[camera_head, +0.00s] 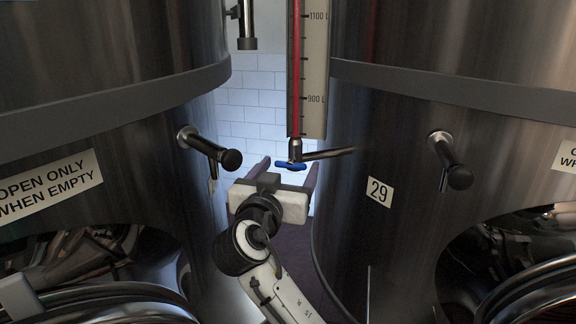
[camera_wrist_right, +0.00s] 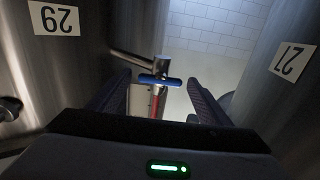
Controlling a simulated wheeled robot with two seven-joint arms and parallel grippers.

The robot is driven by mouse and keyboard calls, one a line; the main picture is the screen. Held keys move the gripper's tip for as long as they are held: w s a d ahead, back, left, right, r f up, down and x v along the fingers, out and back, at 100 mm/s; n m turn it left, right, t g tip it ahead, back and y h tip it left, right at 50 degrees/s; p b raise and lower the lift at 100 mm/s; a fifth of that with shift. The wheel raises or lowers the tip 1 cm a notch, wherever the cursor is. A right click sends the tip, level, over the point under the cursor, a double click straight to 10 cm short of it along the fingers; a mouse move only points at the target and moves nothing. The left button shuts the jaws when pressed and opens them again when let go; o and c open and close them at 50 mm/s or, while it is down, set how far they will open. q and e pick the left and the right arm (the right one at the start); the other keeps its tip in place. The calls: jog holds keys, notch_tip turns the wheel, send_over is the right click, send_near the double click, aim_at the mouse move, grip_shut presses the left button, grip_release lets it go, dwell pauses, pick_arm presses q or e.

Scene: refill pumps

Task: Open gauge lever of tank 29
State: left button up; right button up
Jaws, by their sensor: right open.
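The gauge lever (camera_head: 290,165) is a small blue handle at the foot of the sight gauge (camera_head: 311,70), which holds a red column. A metal pipe joins the gauge to the tank with the 29 label (camera_head: 379,191). My right gripper (camera_head: 287,172) is open just in front of and below the lever. In the right wrist view the blue lever (camera_wrist_right: 160,80) lies crosswise between the spread fingers (camera_wrist_right: 157,97), apart from both. The 29 label (camera_wrist_right: 54,18) appears upside down there. My left gripper is out of view.
A second steel tank (camera_head: 120,120) stands at left, and its 27 label (camera_wrist_right: 292,60) shows in the wrist view. Black-capped taps stick out of the left tank (camera_head: 210,148) and tank 29 (camera_head: 450,160). The gap between the tanks is narrow, with a white tiled wall (camera_head: 245,110) behind.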

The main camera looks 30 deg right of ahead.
jog(key=c, duration=1)
jog(key=shift+c, duration=0.2)
jog(key=shift+n+p, duration=0.5)
jog(key=shift+n, duration=0.6)
jog(key=n, duration=0.2)
jog(key=shift+n+p, duration=0.3)
jog(key=shift+p, duration=0.05)
jog(key=n, duration=0.6)
jog(key=shift+w, duration=0.1)
jog(key=n, duration=0.7)
jog(key=shift+f, duration=0.1)
